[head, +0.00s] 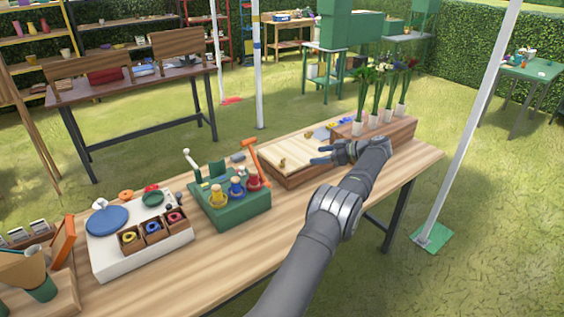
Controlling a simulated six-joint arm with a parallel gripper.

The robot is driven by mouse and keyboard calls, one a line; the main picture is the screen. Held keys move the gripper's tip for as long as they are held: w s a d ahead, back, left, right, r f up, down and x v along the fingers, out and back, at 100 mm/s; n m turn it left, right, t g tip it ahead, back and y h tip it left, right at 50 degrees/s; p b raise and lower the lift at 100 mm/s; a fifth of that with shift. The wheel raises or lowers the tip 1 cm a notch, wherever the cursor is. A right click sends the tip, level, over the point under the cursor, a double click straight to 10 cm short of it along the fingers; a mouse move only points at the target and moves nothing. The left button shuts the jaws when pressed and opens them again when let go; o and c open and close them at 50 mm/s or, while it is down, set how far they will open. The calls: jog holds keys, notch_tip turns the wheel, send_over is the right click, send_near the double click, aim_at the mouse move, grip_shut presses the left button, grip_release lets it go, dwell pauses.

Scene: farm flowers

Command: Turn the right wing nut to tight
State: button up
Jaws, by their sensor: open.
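A light wooden press (292,150) with a flat top board lies on the table. A small brass-coloured wing nut (282,162) shows on its left part, and another small brass-coloured piece (309,134) shows at its back edge. Which one is the right wing nut, and how tight it is, I cannot tell; one may be hidden behind my gripper. My gripper (317,154) is open over the right part of the press, its fingers pointing left. Nothing shows between the fingers. Whether they touch the board is too small to tell.
A wooden box (392,129) with white flower vases stands just right of the press. A green stand (232,209) with coloured bottles and an orange lever stands left of it. A white tray (120,255) is farther left. The table front (265,240) between is bare.

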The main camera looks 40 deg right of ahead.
aim_at(283, 161)
jog(key=x, duration=1.7)
jog(key=shift+s+a+f, duration=0.15)
jog(key=shift+s+f, duration=0.05)
jog(key=shift+f, duration=0.1)
jog(key=c, duration=1)
